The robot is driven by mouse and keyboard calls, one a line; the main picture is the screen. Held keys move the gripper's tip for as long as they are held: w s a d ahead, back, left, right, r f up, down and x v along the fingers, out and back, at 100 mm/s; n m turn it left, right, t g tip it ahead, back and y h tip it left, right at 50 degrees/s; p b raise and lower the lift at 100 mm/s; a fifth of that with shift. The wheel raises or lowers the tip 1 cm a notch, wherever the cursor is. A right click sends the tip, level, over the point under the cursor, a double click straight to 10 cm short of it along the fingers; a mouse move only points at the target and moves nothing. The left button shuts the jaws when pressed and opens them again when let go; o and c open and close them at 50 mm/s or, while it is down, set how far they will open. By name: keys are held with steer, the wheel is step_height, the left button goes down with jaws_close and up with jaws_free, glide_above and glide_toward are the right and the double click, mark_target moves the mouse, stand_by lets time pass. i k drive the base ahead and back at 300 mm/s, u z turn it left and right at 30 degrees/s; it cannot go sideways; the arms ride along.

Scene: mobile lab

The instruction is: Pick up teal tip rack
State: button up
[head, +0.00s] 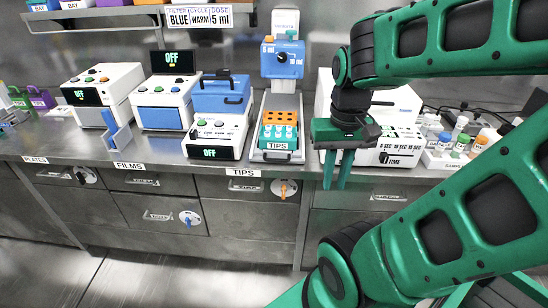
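The teal tip rack (278,134) sits in the grey tray of a blue-and-white station (283,62) on the counter, above the "TIPS" label. An orange rack-like block (280,117) with dark holes is directly behind it, apparently touching. My gripper (335,185) hangs to the right of the teal rack, nearer to me, with its fingers pointing down. A narrow gap shows between the fingers, with nothing seen between them. The gripper and the rack are clearly apart.
A white device with a blue lid (220,92) stands left of the tip station. A white device labelled "TIME" (402,148) is behind and right of my gripper. A vial rack (450,158) is further right. Drawers (255,212) line the counter front; the floor is clear.

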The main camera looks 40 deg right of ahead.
mark_target(277, 137)
steer(key=z, duration=1.05)
steer(key=k, duration=0.9)
steer(key=u, duration=0.35)
steer(key=i, duration=0.5)
steer(key=z, duration=0.05)
